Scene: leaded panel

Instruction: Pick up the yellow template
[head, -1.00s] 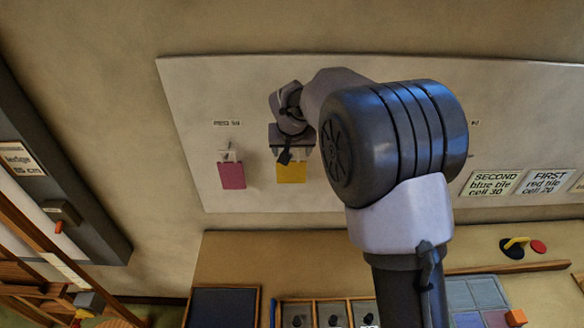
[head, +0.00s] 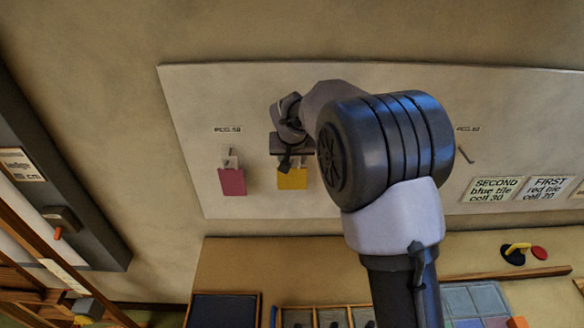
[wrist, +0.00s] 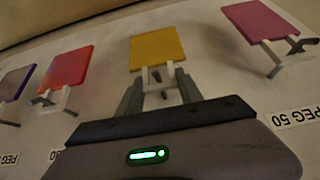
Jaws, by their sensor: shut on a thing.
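The yellow template (head: 292,179) is a flat yellow square at the white wall board, right of a pink template (head: 232,181). In the wrist view the yellow template (wrist: 157,50) stands out beyond my fingers, with a pale holder piece at its near edge. My gripper (wrist: 160,92) is shut on that pale piece of the yellow template, one finger on each side. In the head view my gripper (head: 291,160) is just above the yellow square, and my arm hides part of the board to its right. I cannot tell whether the template still touches its peg.
In the wrist view a pink template (wrist: 258,22) hangs to the right, and red (wrist: 68,68) and purple (wrist: 15,85) ones to the left. Label cards (head: 497,189) are on the board's right. A bench with a compartment tray (head: 325,318) lies below.

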